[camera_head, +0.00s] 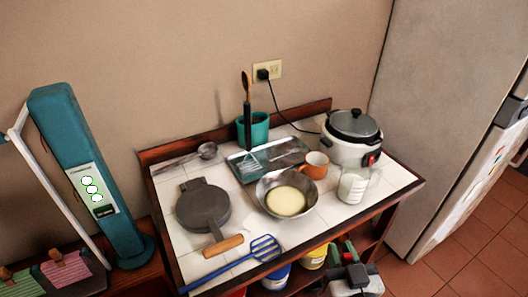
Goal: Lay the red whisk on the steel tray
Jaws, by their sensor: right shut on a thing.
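The steel tray (290,148) lies toward the back of the white-tiled table, below the teal cup. A dark-handled utensil with a pale slotted head (250,161) shows at the tray's left part; I cannot tell whether it rests on it. I can make out no red whisk. A blue slotted utensil (265,248) lies along the table's front edge. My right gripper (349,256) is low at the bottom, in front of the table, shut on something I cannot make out. My left gripper is not in view.
A steel bowl of yellow batter (286,201), an orange mug (315,165), a glass measuring jug (354,185) and a rice cooker (352,138) stand near the tray. A grey round press (203,208) and a ladle (207,151) lie left. Blue and yellow tins sit below.

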